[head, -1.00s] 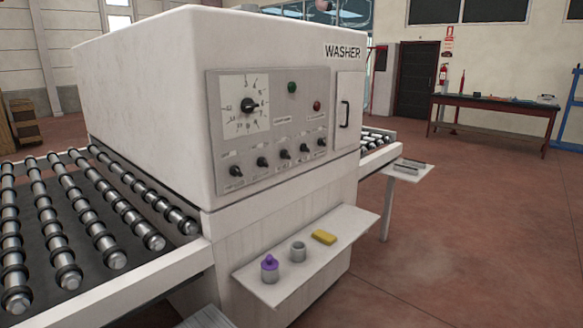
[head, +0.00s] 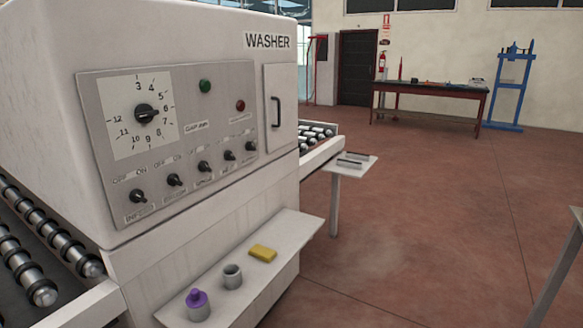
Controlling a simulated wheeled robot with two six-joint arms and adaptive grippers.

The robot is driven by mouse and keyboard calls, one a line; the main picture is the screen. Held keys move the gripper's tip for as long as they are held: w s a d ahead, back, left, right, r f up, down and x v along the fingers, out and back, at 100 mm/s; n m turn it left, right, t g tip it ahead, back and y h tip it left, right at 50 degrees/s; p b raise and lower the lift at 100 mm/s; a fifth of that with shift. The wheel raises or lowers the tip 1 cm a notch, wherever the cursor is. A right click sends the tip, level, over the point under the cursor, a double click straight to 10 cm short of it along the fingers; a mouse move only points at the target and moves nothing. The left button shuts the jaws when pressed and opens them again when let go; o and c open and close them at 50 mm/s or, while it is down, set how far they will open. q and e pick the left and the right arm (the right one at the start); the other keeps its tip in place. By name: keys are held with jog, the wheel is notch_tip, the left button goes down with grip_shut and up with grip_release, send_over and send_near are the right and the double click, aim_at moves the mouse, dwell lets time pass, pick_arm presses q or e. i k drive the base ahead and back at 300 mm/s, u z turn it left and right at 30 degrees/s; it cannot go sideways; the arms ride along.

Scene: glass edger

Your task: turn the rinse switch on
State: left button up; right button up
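The washer (head: 210,200) is a large white machine with a grey control panel (head: 172,150) on its front. Along the lower part of the panel runs a slanting row of small black rotary switches, from a leftmost one (head: 138,196) through a middle one (head: 204,168) to a rightmost one (head: 250,145). Some have OFF and ON marks above. The labels below are too small and blurred for me to tell for certain which is the rinse switch. Neither of my grippers is in view.
A big dial (head: 145,114), a green button (head: 205,86) and a red button (head: 240,105) sit above the switches. A shelf (head: 270,280) juts out below, holding a purple-topped jar (head: 198,305), a grey cup (head: 232,277) and a yellow block (head: 262,254). Open floor lies right.

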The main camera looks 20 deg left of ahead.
aim_at(203, 166)
jog(key=z, duration=0.6)
jog(key=i, duration=1.9)
jog(key=u, duration=1.2)
jog(key=i, duration=0.65)
jog(key=u, duration=0.75)
